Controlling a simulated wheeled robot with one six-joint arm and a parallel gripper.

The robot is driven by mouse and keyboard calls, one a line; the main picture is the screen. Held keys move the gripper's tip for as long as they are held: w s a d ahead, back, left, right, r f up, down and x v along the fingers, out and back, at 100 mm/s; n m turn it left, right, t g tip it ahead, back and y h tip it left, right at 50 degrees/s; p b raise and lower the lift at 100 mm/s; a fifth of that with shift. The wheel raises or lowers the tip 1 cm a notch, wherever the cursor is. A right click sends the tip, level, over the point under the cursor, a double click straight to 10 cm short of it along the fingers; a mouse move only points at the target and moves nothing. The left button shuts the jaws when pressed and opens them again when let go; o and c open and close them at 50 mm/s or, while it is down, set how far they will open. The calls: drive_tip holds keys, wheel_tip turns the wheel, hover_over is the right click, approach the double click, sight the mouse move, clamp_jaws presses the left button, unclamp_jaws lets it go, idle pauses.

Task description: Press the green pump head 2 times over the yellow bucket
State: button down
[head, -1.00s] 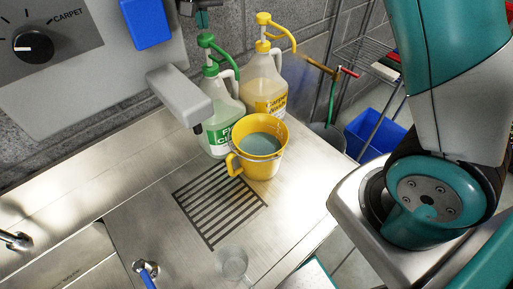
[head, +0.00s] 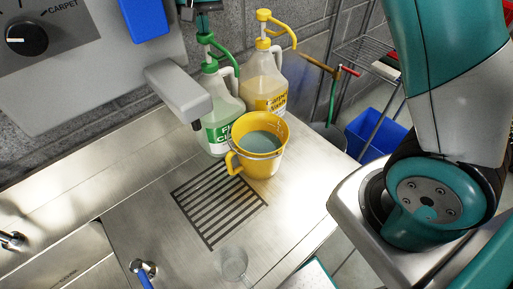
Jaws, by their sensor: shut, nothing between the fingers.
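The green pump head (head: 206,39) sits upright on a white jug (head: 221,108) with a green label. Its curved spout points right, toward the bucket side. The yellow bucket (head: 258,168) stands in front of the jugs, with bluish-grey liquid inside and its handle to the left. My gripper (head: 204,28) comes down from the top edge, shut and empty, with its tips right at the top of the green pump head. I cannot tell whether they touch it. The upper part of my gripper is cut off by the frame.
A jug with a yellow pump (head: 263,43) stands just right of the green one. A grey box-shaped arm (head: 178,93) juts from the wall panel at left. A clear cup (head: 232,264) stands below the slotted drain (head: 217,203). The steel counter's front is mostly clear.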

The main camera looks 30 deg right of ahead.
drive_tip(key=shift+s+b+x, duration=0.15)
drive_tip(key=shift+b+x, duration=0.3)
drive_tip(key=shift+x, duration=0.35)
drive_tip(key=shift+s+b+x, duration=0.15)
drive_tip(key=shift+b+x, duration=0.3)
drive_tip(key=shift+x, duration=0.3)
drive_tip(key=shift+a, duration=0.1)
drive_tip(key=p+v, duration=0.3)
drive_tip(key=w+p+v, duration=0.1)
drive_tip(key=v, duration=0.1)
